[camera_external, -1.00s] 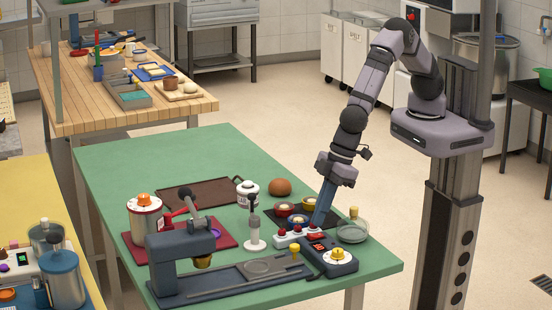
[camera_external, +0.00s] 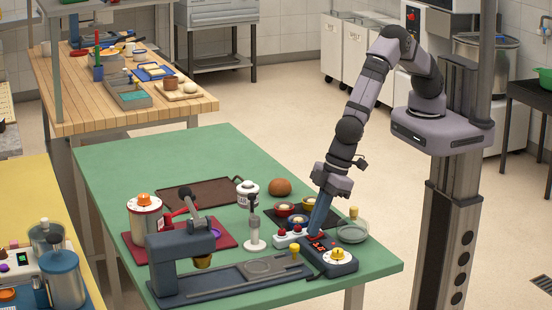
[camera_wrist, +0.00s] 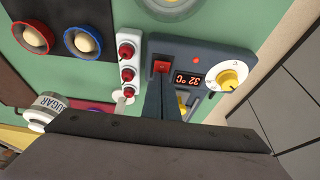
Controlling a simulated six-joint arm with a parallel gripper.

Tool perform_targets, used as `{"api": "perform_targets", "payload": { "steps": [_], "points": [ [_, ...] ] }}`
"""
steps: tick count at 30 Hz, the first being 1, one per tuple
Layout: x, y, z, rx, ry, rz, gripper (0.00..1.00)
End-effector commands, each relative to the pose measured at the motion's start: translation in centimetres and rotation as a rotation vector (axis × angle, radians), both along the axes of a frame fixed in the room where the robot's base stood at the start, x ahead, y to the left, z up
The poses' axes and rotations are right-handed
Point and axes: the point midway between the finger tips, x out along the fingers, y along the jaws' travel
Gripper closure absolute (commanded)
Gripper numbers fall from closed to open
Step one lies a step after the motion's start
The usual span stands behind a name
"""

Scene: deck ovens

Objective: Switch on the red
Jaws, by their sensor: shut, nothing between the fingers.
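A dark blue control box (camera_external: 338,262) stands at the front right of the green table. In the wrist view the box (camera_wrist: 222,60) has a red switch (camera_wrist: 161,66), a lit red display (camera_wrist: 187,80) reading about 32 °C, and a yellow knob on a white dial (camera_wrist: 229,78). My gripper (camera_external: 316,234) is shut and empty, pointing down at the box's left end. In the wrist view its fingertips (camera_wrist: 161,80) are at the red switch's near edge and hide part of it. I cannot tell whether they press it.
A white strip with several red knobs (camera_wrist: 127,66) lies just left of the box. A glass bowl (camera_external: 353,233) stands to its right. Behind are small bowls on a dark mat (camera_external: 325,215). A blue-grey press (camera_external: 180,260) stands at the left. The table's back left (camera_external: 150,155) is clear.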

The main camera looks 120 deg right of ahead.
Motion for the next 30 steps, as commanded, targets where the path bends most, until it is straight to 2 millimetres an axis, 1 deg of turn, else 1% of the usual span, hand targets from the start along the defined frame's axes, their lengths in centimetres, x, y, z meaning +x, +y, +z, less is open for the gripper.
{"api": "perform_targets", "payload": {
  "steps": [10, 21, 30],
  "points": [
    [-0.3, -0.1, -0.2, -0.001, 0.003, 0.001, 1.0],
    [-1.8, -0.1, -0.5, -0.004, 0.008, 0.001, 1.0],
    [-2.0, -0.1, -0.5, -0.005, 0.01, 0.0, 1.0]
  ]
}}
